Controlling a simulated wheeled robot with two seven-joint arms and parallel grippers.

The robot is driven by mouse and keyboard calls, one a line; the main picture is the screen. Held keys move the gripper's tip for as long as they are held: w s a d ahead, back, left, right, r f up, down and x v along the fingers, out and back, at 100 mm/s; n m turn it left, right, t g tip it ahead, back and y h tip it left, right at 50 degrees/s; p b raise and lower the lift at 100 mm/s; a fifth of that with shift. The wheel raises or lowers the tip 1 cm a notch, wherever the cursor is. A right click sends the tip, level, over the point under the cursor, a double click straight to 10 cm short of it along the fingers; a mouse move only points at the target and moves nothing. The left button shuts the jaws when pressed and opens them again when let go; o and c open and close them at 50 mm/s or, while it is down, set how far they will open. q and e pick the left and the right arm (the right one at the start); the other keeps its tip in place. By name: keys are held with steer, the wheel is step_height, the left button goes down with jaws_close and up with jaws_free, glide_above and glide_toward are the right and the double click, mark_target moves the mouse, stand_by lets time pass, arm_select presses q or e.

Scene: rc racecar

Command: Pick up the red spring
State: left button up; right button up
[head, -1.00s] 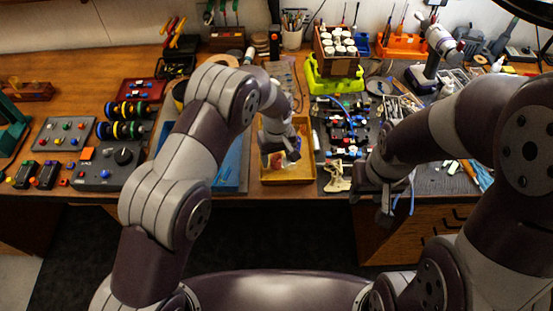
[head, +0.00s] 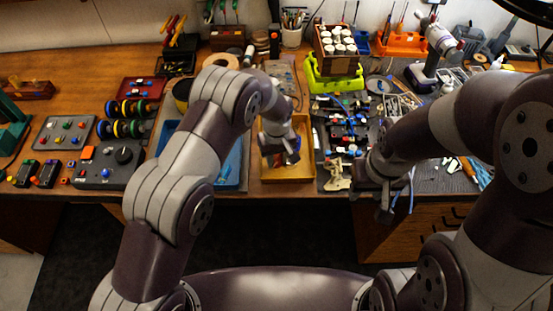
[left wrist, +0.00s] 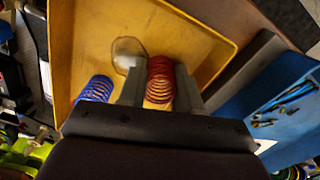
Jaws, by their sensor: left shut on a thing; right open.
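The red spring (left wrist: 160,82) stands between the two fingers of my left gripper (left wrist: 159,90) in the left wrist view, and the fingers are shut on it. In the head view my left gripper (head: 284,158) is over the yellow tray (head: 301,178), and the spring is not clearly visible there. In the left wrist view a blue spring (left wrist: 96,89) is beside the left finger and a clear rounded piece (left wrist: 128,48) is just beyond the fingers, against the yellow tray (left wrist: 205,43). My right gripper (head: 385,208) is open and empty in front of the bench edge.
A blue tray (head: 232,170) lies left of the yellow one; it holds dark thin parts in the left wrist view. A partly built car chassis (head: 347,130) lies to the right. A white cut-out piece (head: 337,177) is near the front edge. A lime-green bin (head: 333,79) stands behind.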

arm_select(q)
steer(key=r, duration=0.1)
steer(key=r+b, duration=0.2)
steer(key=shift+s+d+r, duration=0.25)
steer(key=shift+d+r, duration=0.1)
steer(key=shift+d, duration=0.05)
steer(key=s+d+r+p, duration=0.1)
steer(key=s+d+r, duration=0.4)
steer(key=d+r, duration=0.4)
step_height(320, 180, up, 3)
steer(key=shift+s+f, duration=0.2)
steer(key=shift+s, duration=0.1)
steer(key=shift+d, duration=0.1)
